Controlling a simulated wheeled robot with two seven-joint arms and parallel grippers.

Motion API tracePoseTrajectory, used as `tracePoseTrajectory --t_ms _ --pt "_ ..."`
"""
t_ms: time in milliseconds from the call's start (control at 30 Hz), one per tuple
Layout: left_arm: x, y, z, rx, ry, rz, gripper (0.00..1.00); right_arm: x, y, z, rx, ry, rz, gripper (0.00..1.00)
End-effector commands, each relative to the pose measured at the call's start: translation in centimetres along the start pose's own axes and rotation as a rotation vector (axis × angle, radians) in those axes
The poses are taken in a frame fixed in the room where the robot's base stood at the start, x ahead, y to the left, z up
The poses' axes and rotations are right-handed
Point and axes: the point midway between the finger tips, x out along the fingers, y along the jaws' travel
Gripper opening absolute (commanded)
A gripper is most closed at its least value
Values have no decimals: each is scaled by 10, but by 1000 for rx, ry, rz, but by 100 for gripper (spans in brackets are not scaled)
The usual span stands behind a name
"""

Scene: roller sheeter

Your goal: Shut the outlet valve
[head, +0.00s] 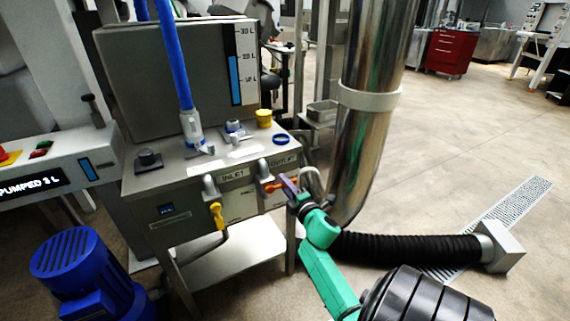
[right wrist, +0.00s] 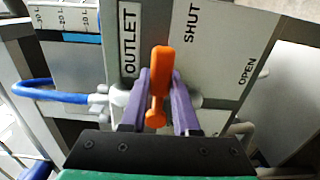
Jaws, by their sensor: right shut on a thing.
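The outlet valve's orange handle (head: 272,186) is on the front of the grey machine, under the OUTLET label. It lies about level, pointing right. In the right wrist view the orange handle (right wrist: 162,75) stands between two purple fingers, its wide end pointing up the picture beside the word SHUT (right wrist: 192,24). The word OPEN (right wrist: 247,71) is farther right on the plate. My right gripper (head: 288,186) is shut on the handle; it fills the middle of the wrist view (right wrist: 160,100). The valve body is partly hidden behind the fingers. My left gripper is not in view.
The inlet valve's yellow handle (head: 217,215) hangs down to the left. A shiny steel pipe (head: 372,130) rises close to the right of the outlet. A black ribbed hose (head: 405,246) runs along the floor. A blue motor (head: 75,265) stands lower left. Open floor lies right.

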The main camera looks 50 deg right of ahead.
Motion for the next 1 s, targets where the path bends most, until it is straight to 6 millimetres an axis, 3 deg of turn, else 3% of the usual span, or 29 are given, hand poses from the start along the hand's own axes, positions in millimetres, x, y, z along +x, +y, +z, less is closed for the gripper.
tracePoseTrajectory --t_ms 100,133,200,500,633,767,1000 --pt "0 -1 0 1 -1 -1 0 0 -1 0 -5 0 -3 0" --pt "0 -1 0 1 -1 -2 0 0 -1 0 -5 0 -3 33" --pt "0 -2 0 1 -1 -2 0 0 -1 0 -4 0 -3 59" --pt "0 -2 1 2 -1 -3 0 0 0 0 -1 0 0 59" --pt "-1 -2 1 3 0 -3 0 -10 0 0 -1 1 -1 59" --pt "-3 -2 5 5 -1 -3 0 -35 0 0 -1 1 -3 59" --pt "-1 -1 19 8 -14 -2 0 -104 -2 0 0 -2 -6 59"
